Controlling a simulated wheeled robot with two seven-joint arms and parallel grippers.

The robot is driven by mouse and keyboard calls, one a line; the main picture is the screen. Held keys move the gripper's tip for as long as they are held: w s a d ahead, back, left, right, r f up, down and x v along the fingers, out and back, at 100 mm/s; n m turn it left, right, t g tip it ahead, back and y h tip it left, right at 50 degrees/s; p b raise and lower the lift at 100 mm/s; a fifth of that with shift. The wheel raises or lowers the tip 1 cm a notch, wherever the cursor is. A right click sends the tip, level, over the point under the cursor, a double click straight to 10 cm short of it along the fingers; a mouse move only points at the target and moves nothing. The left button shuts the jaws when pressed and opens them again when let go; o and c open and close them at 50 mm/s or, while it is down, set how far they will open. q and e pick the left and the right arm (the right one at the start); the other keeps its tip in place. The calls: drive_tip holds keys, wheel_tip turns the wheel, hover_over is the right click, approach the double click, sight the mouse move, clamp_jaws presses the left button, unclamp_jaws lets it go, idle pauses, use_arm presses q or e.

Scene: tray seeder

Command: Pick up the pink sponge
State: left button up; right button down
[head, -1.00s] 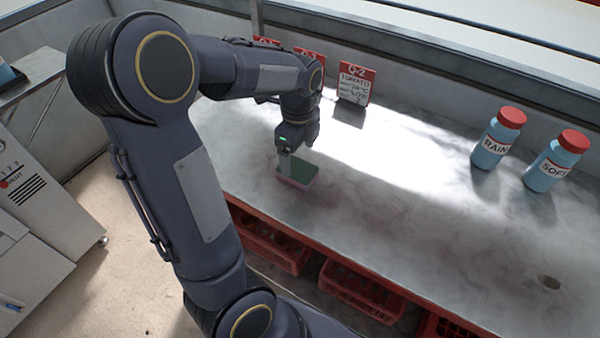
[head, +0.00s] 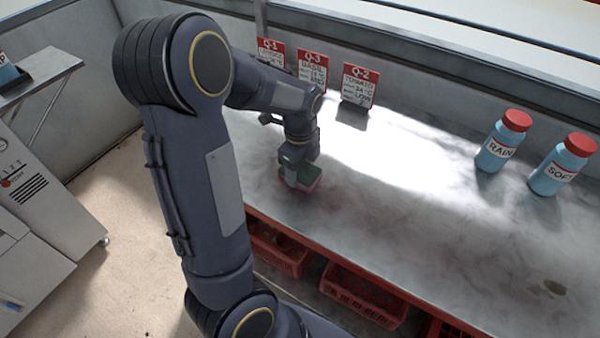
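The pink sponge (head: 314,181) shows a green top face and a pink side, near the front edge of the grey counter. My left gripper (head: 297,182) points down at it, and one finger covers the sponge's left part. The other finger is hidden, so I cannot tell whether the gripper is closed on the sponge. I also cannot tell whether the sponge rests on the counter or is just above it. My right gripper is not in view.
Signs Q-1 (head: 270,52), Q-3 (head: 312,67) and Q-2 (head: 359,86) stand along the back. Blue bottles RAIN (head: 494,152) and SOFT (head: 552,178) stand at the right. Red crates (head: 365,297) sit below the counter (head: 430,215). The counter's middle is clear.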

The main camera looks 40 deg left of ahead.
sight(300, 170)
use_arm(q)
drive_tip(key=c, duration=0.3)
drive_tip(key=shift+r, duration=0.55)
wheel_tip(300, 170, up, 3)
drive_tip(key=shift+f+p, duration=0.2)
drive_tip(key=shift+p, duration=0.15)
drive_tip(key=shift+s+d+r+p, duration=0.2)
drive_tip(key=shift+s+d+r, duration=1.35)
drive_tip(key=shift+s, duration=0.2)
drive_tip(key=shift+s+d+r+p, duration=0.25)
drive_tip(key=shift+s+d+r, duration=1.35)
drive_tip(key=shift+s, duration=0.1)
drive_tip(key=shift+s+d+r+p, duration=0.2)
drive_tip(key=shift+s+d+r, duration=1.35)
drive_tip(key=shift+s, duration=0.2)
